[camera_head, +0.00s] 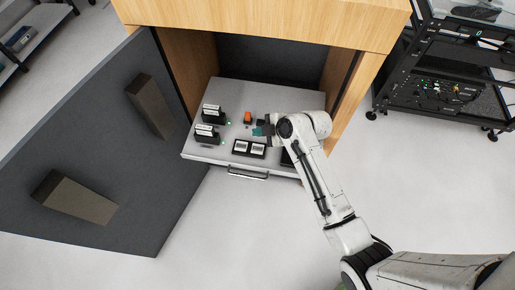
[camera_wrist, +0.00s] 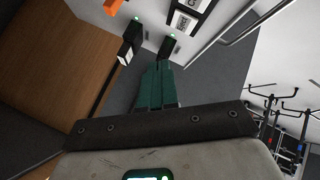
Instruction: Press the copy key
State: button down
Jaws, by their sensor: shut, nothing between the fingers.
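A black panel with two white-labelled keys (camera_head: 249,148) sits on the pulled-out grey tray, near its front edge. It also shows at the top of the wrist view (camera_wrist: 187,18). The lettering is too small and cut off to tell for certain which key is the copy key. My gripper (camera_head: 261,131) has teal fingers and is over the tray, behind and to the right of the panel in the head view. In the wrist view its fingers (camera_wrist: 158,66) are together and empty, apart from the panel. My arm hides part of the tray's right side.
The tray (camera_head: 228,166) has a front handle (camera_head: 248,173). Black devices with white labels (camera_head: 209,124) stand at its left, and an orange piece (camera_head: 248,117) lies near its middle. The wooden cabinet (camera_head: 260,22) surrounds its back. A dark open door (camera_head: 130,180) is at left.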

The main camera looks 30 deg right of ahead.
aim_at(260, 150)
jog(key=shift+f+b, duration=2.95)
jog(key=shift+f, duration=1.05)
jog(key=shift+f, duration=0.1)
jog(key=shift+f+b, duration=0.3)
jog(key=shift+b, duration=0.1)
jog(key=shift+f+b, duration=0.35)
jog(key=shift+f, duration=0.05)
jog(key=shift+r, duration=0.15)
jog(key=shift+r+p, duration=0.65)
jog(key=shift+r, duration=0.05)
jog(key=shift+r+p, duration=2)
jog(key=shift+r, duration=0.5)
